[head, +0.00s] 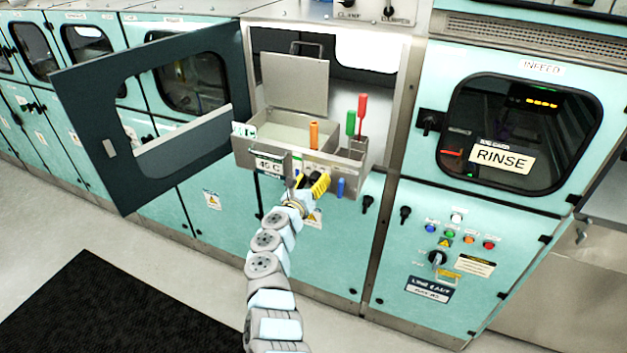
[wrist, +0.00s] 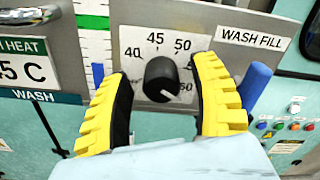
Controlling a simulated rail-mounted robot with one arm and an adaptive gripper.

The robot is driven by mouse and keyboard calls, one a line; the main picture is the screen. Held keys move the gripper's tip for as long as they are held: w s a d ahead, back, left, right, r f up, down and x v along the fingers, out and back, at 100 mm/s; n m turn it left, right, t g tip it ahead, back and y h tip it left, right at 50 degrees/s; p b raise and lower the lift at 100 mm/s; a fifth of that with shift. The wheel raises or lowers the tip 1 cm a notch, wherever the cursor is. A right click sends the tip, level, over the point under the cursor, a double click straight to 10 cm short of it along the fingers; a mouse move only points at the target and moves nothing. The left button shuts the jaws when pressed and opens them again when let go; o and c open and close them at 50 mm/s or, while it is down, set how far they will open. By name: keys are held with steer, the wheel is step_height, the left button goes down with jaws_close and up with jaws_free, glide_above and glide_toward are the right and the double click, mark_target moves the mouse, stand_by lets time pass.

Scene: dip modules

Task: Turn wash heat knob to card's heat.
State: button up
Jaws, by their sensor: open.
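The black wash heat knob (wrist: 162,78) sits on a white dial plate (wrist: 132,38) in the wrist view. The numbers 40, 45 and 50 show, and a partly hidden one, apparently 60, is at lower right. The knob's white mark points to lower right, toward that number. The heat card (wrist: 25,68) at left is cut off and shows "5 C"; in the head view the card (head: 268,165) appears to read 45 C. My gripper (wrist: 160,72) is open, its yellow-backed fingers on either side of the knob. Contact cannot be told. In the head view my gripper (head: 311,184) is at the module's front.
A blue handle (wrist: 255,82) stands close right of the right finger. The open dark door (head: 90,125) swings out at left. Orange (head: 313,135), green (head: 350,123) and red (head: 362,104) handles rise from the module (head: 240,150). Open floor lies in front.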

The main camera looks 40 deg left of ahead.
jaws_close()
